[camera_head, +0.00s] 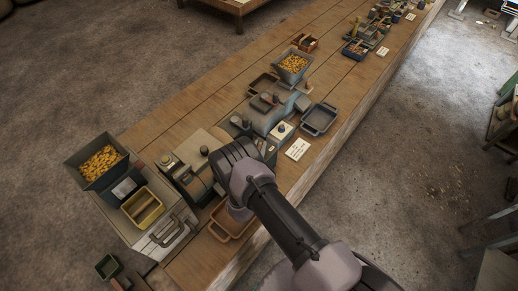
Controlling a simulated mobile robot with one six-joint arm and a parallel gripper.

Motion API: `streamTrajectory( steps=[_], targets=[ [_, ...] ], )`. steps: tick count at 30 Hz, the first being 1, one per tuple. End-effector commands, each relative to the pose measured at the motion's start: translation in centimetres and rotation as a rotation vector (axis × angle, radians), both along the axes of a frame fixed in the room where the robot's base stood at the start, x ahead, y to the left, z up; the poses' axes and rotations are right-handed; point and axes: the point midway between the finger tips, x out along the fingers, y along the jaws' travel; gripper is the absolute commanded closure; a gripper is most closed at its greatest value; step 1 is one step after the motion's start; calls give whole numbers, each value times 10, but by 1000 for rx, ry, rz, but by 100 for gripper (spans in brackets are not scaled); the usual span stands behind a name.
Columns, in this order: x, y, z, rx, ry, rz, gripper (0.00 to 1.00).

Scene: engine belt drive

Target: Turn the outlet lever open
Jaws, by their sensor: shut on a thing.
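A grey machine (202,184) with a dark round knob (204,150) stands on the long wooden bench, left of my wrist. My gripper (232,160) is over the right side of this machine, seen from above and behind. My own wrist covers the fingertips. The gripper is shut on a part there, which appears to be the outlet lever. The lever itself is hidden, so its angle cannot be told.
A hopper of yellow pieces (101,161) and a yellow tray (143,207) stand at left. A brown tray (232,222) lies below my wrist. Another machine (272,113), a grey tray (319,119) and a white card (297,149) are up the bench (185,110).

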Motion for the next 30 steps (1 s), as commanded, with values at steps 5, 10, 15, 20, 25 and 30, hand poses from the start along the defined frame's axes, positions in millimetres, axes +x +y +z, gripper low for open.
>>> streamTrajectory(
  steps=[5,10,15,20,25,30],
  targets=[
    [0,1,-3,2,-1,-87,100],
    [0,0,-2,1,1,-143,100],
    [0,-1,-1,0,0,-170,100],
    [0,-1,0,-1,0,-178,100],
    [0,-1,0,-1,0,-178,100],
    [0,-1,0,0,0,-178,70]
  ],
)
